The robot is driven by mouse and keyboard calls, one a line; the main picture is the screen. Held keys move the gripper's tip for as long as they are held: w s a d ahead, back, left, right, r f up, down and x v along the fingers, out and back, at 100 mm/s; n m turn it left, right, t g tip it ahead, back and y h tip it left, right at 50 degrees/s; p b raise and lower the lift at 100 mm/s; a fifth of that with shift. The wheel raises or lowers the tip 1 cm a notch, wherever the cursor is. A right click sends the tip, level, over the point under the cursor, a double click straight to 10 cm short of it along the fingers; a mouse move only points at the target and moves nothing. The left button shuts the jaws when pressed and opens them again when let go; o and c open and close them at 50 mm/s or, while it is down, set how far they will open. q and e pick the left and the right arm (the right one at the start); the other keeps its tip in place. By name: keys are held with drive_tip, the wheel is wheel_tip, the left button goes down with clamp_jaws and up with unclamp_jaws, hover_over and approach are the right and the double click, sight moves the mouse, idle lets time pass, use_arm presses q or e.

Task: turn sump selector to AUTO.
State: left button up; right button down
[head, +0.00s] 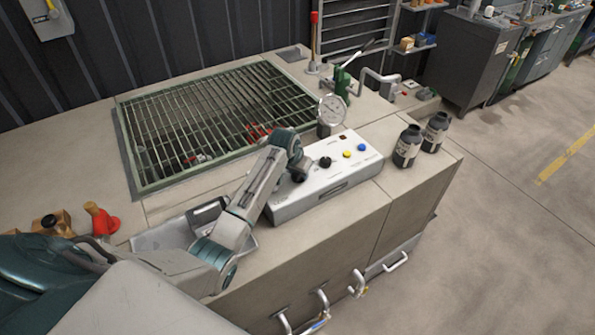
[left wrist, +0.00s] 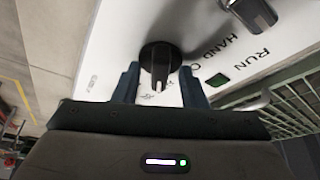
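A white control box (head: 318,190) sits on the pale bench top in the head view, with a black knob (head: 325,162) on its face. My left gripper (head: 298,172) is low over the left part of the box. In the left wrist view, its open fingers (left wrist: 160,82) stand either side of a round black selector knob (left wrist: 160,57), with visible gaps. The knob's bar points down toward the gripper body. The panel's words HAND and RUN show to the right, beside a second dark knob (left wrist: 252,13). The text near the bar is unreadable. My right gripper is not visible.
Two dark bottles (head: 407,146) stand to the right. A green-framed grating (head: 210,120) lies behind my arm. A grey tray (head: 165,236) is on the left.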

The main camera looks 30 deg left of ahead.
use_arm(q)
drive_tip(key=b+v, duration=0.3)
drive_tip(key=v, duration=0.7)
drive_tip(key=shift+r, duration=0.4)
drive_tip(key=shift+s, duration=0.15)
